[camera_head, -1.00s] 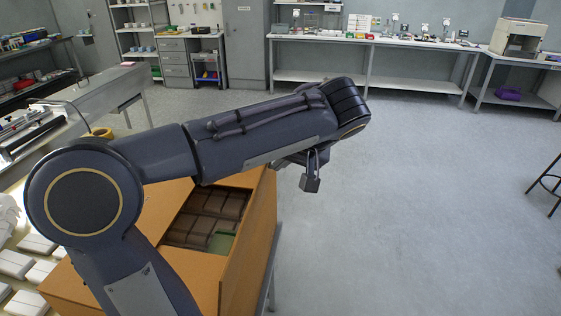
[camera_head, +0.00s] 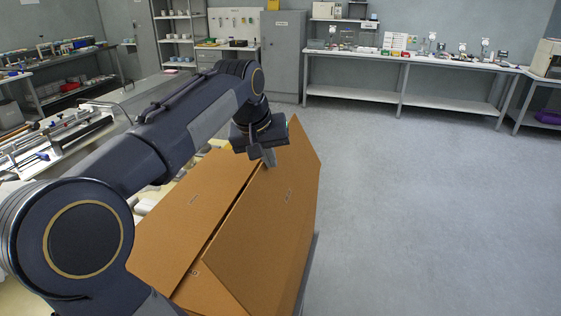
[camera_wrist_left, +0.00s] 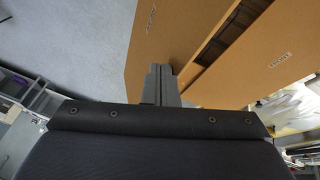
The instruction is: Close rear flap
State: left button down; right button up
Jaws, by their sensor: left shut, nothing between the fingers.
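An orange-brown cardboard box (camera_head: 305,200) stands in front of me. Its left flap panel (camera_head: 190,205) and right flap panel (camera_head: 268,225) lie over the top, with a narrow dark gap between them. The right panel is tilted. The wrist view shows the panels too, one at the left (camera_wrist_left: 165,35) and one at the right (camera_wrist_left: 255,75), with brown contents in the gap. Contact is unclear.
A bench with machine parts (camera_head: 60,140) stands at the left, near my arm. A grey cabinet (camera_head: 283,55) and a long worktable (camera_head: 400,60) stand along the back wall. The floor (camera_head: 430,210) right of the box is clear.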

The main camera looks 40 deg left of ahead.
pick_arm(q)
jog(key=shift+s+a+f+n+t+h+b, duration=0.25)
jog(key=shift+s+a+f+t+h+b, duration=0.6)
jog(key=shift+a+f+b, duration=1.1)
jog(key=shift+s+a+f+n+t+h+b, duration=0.4)
jog(key=shift+s+a+f+h+b, duration=0.9)
jog(key=shift+f, duration=1.5)
jog(key=shift+s+a+f+n+t+h+b, duration=0.15)
jog(key=shift+s+a+f+t+h+b, duration=0.65)
jog(key=shift+a+f, duration=1.4)
jog(key=shift+w+d+f, duration=0.1)
jog(key=shift+d+f, duration=0.05)
